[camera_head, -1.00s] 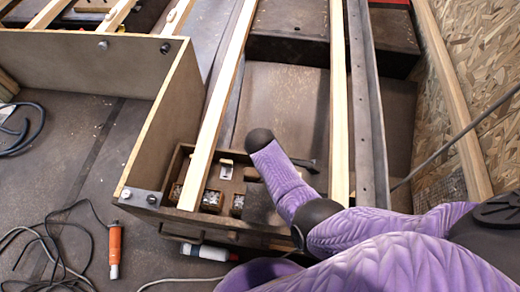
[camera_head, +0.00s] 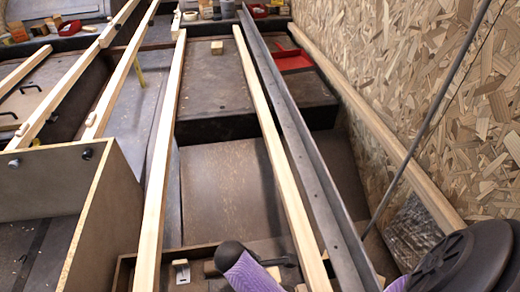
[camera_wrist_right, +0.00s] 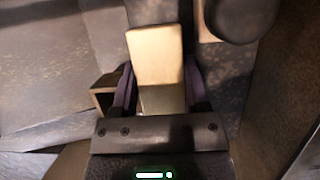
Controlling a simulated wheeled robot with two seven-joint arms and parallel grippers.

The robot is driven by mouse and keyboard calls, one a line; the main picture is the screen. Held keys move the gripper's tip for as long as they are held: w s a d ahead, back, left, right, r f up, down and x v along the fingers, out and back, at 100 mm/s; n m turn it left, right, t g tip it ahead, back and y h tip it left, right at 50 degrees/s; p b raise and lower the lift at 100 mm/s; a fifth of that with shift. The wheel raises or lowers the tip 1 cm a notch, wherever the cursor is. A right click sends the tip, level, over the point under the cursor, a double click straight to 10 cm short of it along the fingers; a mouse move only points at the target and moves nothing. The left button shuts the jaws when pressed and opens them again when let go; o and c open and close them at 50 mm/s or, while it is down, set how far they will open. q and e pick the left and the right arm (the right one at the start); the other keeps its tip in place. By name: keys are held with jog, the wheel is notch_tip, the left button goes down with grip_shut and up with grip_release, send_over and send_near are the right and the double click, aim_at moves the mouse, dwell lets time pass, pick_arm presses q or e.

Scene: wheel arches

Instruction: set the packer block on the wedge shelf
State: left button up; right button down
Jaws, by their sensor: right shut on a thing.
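A pale wooden block, which I take to be the packer block (camera_wrist_right: 155,58), stands between the fingers of my right gripper (camera_wrist_right: 157,92) in the right wrist view. The gripper is shut on it. In the head view only a purple and black part of my right arm (camera_head: 247,270) shows at the bottom edge; the gripper and held block are not seen there. I cannot pick out the wedge shelf with certainty. A small pale block (camera_head: 217,47) sits on the far dark surface. My left gripper is in neither view.
Long pale timber rails (camera_head: 160,160) and (camera_head: 283,160) and a dark metal rail (camera_head: 300,150) run away from me. A red tray (camera_head: 292,59) lies far back. A chipboard wall (camera_head: 430,90) closes the right side. A board-sided box (camera_head: 105,205) stands left.

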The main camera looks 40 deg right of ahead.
pick_arm(q)
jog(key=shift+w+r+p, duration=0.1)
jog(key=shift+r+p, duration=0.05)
jog(key=shift+p, duration=0.15)
pick_arm(e)
jog(key=shift+f, duration=0.15)
dwell(0.4)
grip_release()
jog(key=p+v, duration=0.7)
jog(key=v, duration=0.3)
jog(key=shift+d, duration=0.15)
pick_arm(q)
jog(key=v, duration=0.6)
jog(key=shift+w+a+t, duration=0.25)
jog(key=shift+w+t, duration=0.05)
